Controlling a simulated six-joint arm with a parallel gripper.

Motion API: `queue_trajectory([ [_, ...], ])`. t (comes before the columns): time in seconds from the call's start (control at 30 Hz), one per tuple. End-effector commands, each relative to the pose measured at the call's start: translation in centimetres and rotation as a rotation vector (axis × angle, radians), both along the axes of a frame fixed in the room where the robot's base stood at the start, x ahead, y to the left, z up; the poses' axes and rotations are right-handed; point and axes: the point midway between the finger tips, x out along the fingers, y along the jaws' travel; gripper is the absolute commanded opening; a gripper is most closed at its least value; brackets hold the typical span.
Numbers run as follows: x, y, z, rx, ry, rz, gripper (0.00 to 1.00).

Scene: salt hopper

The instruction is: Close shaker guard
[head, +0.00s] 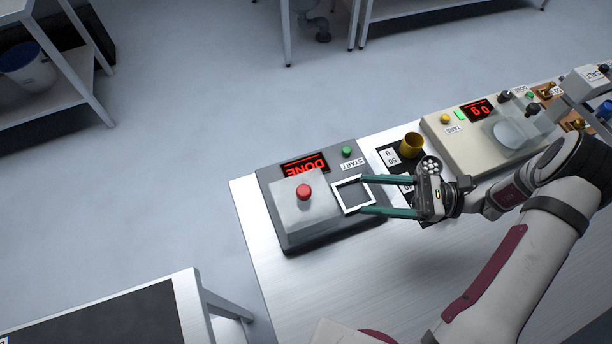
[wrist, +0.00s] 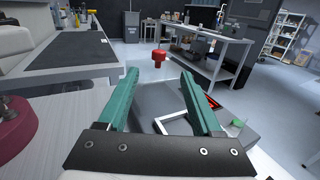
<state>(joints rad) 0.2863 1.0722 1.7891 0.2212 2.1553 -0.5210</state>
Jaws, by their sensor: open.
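The shaker (head: 325,236) is a dark grey box on the bench, with a red display (head: 305,165) reading DONE. A light grey guard (head: 301,216) with a red knob (head: 304,191) sits on its left part. Beside it on the right is a white square frame (head: 340,208), with part of the frame between or under my fingertips. My gripper (head: 363,194) is open and empty, its teal fingers pointing left towards the knob. The red knob (wrist: 159,59) also shows in the wrist view, just beyond the open fingertips (wrist: 159,75). Contact with the frame cannot be told.
A green START button (head: 346,152) lies behind the frame. To the right stand a dark mat (head: 387,156) with a brass cup (head: 412,144) and a beige scale (head: 456,152) reading 0 g. The front of the bench (head: 330,275) is clear.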

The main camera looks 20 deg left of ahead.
Motion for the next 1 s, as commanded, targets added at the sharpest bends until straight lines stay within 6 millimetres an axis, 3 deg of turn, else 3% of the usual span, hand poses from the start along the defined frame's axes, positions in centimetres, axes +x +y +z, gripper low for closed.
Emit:
queue_trajectory([
  [0.3, -2.9, 7.8, 0.0, -0.003, 0.002, 0.008, 0.67],
  [0.5, -4.2, 11.5, 0.0, -0.003, 0.001, 0.007, 0.67],
  [0.7, -4.6, 12.8, 0.0, -0.004, 0.0, 0.005, 0.67],
  [0.93, -4.6, 12.9, 0.0, -0.003, 0.001, 0.004, 0.67],
  [1.0, -4.6, 12.9, 0.0, -0.003, 0.001, 0.004, 0.54],
])
